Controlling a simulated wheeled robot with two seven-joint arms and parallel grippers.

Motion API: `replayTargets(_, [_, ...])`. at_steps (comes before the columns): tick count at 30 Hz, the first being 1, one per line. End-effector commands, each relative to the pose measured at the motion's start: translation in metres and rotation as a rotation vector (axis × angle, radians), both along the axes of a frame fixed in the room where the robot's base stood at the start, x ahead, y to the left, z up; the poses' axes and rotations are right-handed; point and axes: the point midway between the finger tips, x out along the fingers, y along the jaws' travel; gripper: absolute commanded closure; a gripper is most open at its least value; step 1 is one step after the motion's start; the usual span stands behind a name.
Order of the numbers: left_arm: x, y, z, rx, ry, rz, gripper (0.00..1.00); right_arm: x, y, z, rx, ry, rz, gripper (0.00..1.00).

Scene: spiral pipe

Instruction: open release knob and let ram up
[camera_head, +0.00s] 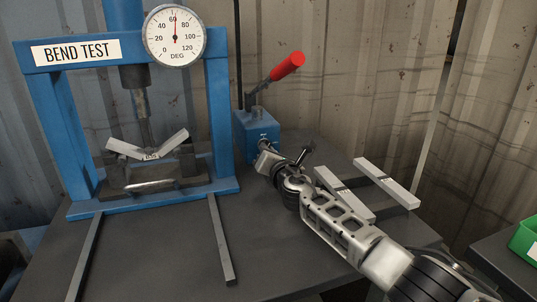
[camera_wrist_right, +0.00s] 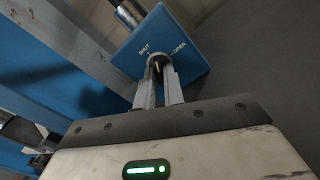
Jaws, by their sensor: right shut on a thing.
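The blue pump box (camera_head: 256,130) stands right of the press, with a red-gripped lever (camera_head: 288,66) tilted up to the right. In the right wrist view the box face (camera_wrist_right: 165,38) carries the words SHUT and OPEN around a small release knob (camera_wrist_right: 157,60). My right gripper (camera_wrist_right: 158,80) is shut on this knob, a finger on each side; its exact turn is hard to tell. The press ram (camera_head: 140,108) is down on a bent, V-shaped bar (camera_head: 150,154). The dial gauge (camera_head: 174,36) needle points up near 60. My left gripper is not in view.
The blue press frame (camera_head: 222,115) stands at the left on a dark table (camera_head: 165,255). Pale bars (camera_head: 388,183) lie on a rack right of my right arm. A green bin (camera_head: 524,240) sits at the far right. A corrugated wall (camera_head: 350,80) is behind.

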Motion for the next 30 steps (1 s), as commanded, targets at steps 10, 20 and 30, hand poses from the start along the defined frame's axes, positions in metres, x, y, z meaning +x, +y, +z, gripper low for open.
replayTargets(10, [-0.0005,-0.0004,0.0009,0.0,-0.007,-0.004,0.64,-0.0007,0.0007,-0.0026,0.09,0.033,0.001,1.0])
replayTargets(20, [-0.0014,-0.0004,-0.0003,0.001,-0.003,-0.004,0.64,-0.0008,0.0009,-0.0028,0.095,0.036,0.002,1.0])
replayTargets(30, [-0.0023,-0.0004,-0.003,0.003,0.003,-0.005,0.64,-0.0004,0.0007,-0.0015,0.094,0.033,0.002,0.68])
